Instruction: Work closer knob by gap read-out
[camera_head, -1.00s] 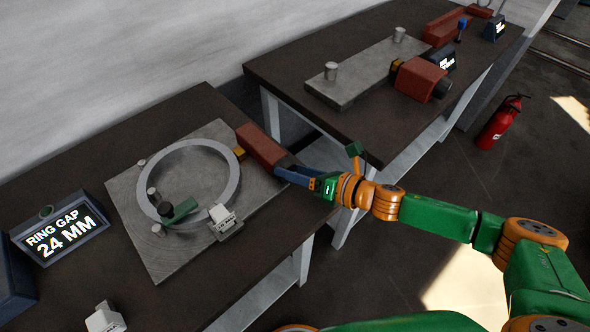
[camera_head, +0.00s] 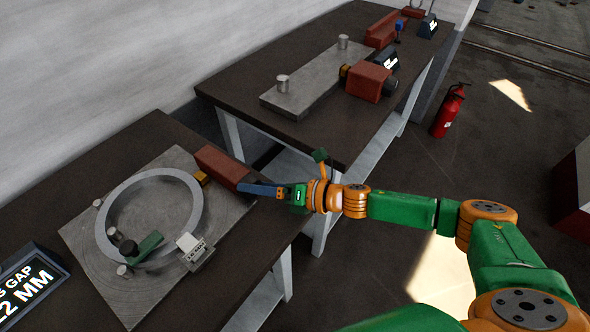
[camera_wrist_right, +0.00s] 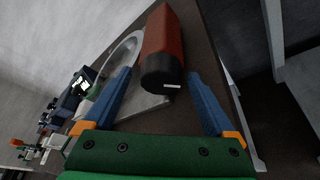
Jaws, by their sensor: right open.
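The closer, a red block (camera_head: 220,167) with a brass tip, points at the grey ring (camera_head: 196,205) on the steel plate. Its black knob (camera_wrist_right: 162,77) shows in the right wrist view. My right gripper (camera_wrist_right: 160,82) is open there, one blue finger on each side of the knob, with space visible between fingers and knob. In the head view the right gripper (camera_head: 242,189) is at the closer's outer end and hides the knob. The gap read-out (camera_head: 30,284) is cut by the left edge; "GAP" and "2 MM" are legible. My left gripper is not in view.
A green piece (camera_head: 149,245) and a white gauge-like block (camera_head: 193,249) sit at the ring's near side. A second bench (camera_head: 230,88) behind carries another plate and red block (camera_head: 369,82). A red extinguisher (camera_head: 447,112) stands on the floor.

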